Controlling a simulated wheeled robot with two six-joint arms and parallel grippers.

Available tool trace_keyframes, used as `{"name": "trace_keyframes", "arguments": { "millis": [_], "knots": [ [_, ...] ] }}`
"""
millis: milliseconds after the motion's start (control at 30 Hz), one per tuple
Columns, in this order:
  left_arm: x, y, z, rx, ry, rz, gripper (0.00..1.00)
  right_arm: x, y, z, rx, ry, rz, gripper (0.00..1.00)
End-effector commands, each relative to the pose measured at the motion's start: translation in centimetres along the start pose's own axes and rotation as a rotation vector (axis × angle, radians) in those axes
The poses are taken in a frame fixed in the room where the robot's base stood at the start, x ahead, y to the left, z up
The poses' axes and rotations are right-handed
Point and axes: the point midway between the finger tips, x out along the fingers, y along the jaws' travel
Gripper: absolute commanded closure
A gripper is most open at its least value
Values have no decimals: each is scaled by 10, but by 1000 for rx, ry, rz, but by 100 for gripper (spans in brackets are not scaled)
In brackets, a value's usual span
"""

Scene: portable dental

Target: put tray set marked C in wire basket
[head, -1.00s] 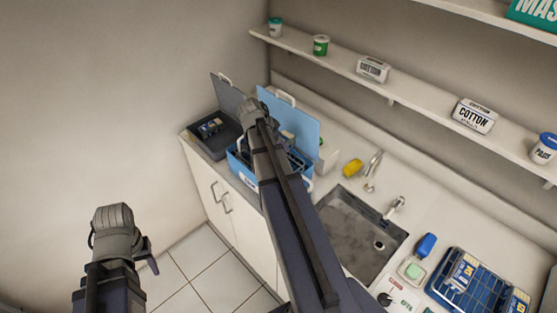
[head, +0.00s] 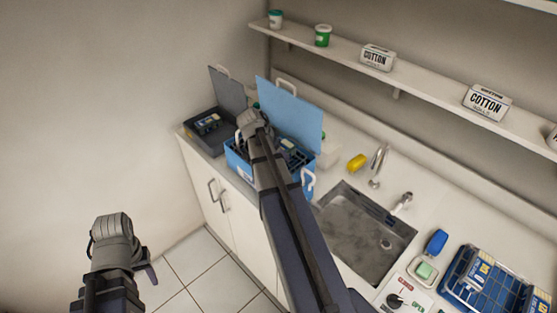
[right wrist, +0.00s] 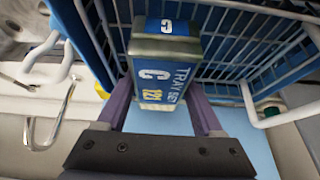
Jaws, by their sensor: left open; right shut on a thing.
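The tray set marked C (right wrist: 160,88) is a blue and pale block with "TRAY SET C" on its label. My right gripper (right wrist: 158,100) is shut on it, one finger on each side. In the head view the right wrist (head: 252,125) is over the open blue case (head: 240,170) and hides the block. The right wrist view shows wire racks around the block; I cannot tell if it is clear of them. The blue wire basket (head: 455,275) is at lower right, with other blue-labelled tray sets in it. My left gripper (head: 128,262) is open and empty, low at left.
A dark grey open case (head: 205,140) stands left of the blue one. The blue case's lid (head: 290,115) stands up behind. The sink (head: 365,235), faucet (head: 378,165) and yellow sponge (head: 357,162) lie between blue case and basket. A shelf (head: 400,90) runs above.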

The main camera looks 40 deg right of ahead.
Motion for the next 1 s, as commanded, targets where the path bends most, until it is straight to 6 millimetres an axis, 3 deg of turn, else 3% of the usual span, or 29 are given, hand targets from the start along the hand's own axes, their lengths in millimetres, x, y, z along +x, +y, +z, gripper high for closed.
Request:
{"name": "trace_keyframes", "arguments": {
  "millis": [33,133,567,600,833,1000],
  "knots": [
    [14,1,-1,0,0,0,50,12,0,7,0,1,0,100],
    [23,2,-1,-1,0,0,50,20,0,11,0,1,0,100],
    [25,2,-2,-1,0,0,50,22,0,13,0,1,0,100],
    [24,2,-1,-1,0,0,50,21,0,12,0,0,0,28],
    [24,2,-1,-1,0,0,50,21,0,12,0,0,0,2],
    [24,2,-1,-1,0,0,50,21,0,12,0,0,0,2]
  ]
}}
